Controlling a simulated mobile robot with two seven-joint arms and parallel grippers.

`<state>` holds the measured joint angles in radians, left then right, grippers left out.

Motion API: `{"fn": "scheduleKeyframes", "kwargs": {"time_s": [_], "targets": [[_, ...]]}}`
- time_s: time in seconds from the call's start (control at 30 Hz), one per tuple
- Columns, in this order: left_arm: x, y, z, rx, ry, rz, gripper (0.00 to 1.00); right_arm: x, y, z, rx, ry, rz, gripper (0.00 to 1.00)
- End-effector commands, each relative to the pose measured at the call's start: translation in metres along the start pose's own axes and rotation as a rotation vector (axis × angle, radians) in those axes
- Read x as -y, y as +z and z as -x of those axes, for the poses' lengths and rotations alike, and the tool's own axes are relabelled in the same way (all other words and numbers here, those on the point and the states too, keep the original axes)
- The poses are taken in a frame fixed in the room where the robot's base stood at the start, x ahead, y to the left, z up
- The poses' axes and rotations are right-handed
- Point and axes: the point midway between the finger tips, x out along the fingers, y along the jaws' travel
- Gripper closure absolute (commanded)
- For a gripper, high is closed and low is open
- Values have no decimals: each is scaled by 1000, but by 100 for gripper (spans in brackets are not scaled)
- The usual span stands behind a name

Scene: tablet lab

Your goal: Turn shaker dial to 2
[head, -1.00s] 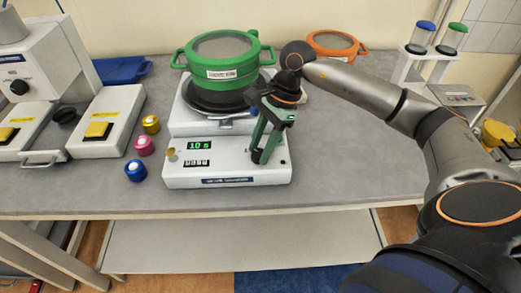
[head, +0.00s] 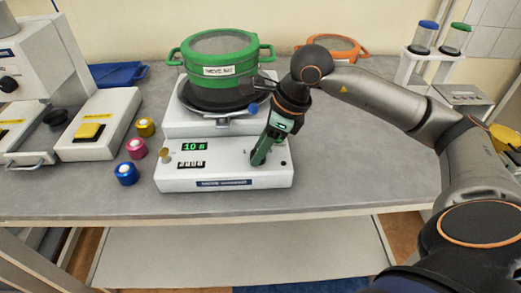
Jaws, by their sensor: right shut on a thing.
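The shaker (head: 190,178) is a white machine on the grey bench, with a green display reading about 10 and a small counter below it. A green-rimmed sieve (head: 215,75) sits on its black top plate. My right gripper (head: 256,160) reaches down to the right part of the shaker's front panel. It is shut on the shaker dial, which its fingers hide. The dial's pointer and most of its scale marks cannot be seen. A small mark shows just left of the fingers. My left gripper is not in view.
Yellow, pink and blue capped pots (head: 135,148) stand left of the shaker. White devices with yellow pads (head: 88,131) are further left. An orange sieve (head: 335,48) and a rack with tubes (head: 425,65) stand behind right. The bench (head: 350,165) right of the shaker is clear.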

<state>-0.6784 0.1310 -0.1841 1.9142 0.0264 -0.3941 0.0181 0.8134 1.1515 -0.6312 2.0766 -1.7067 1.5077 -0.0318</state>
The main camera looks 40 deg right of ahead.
Motion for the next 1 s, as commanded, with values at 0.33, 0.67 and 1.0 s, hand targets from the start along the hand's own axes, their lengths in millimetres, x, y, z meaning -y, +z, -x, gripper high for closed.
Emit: {"fn": "scheduleKeyframes", "kwargs": {"time_s": [0.33, 0.67, 1.0], "targets": [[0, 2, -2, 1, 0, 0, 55, 0, -1, 0, -3, -15, -35, 100], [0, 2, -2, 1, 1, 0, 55, 0, -1, 0, -4, -15, -34, 49], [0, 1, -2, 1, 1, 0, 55, 0, 0, 0, -2, -14, -34, 27]]}}
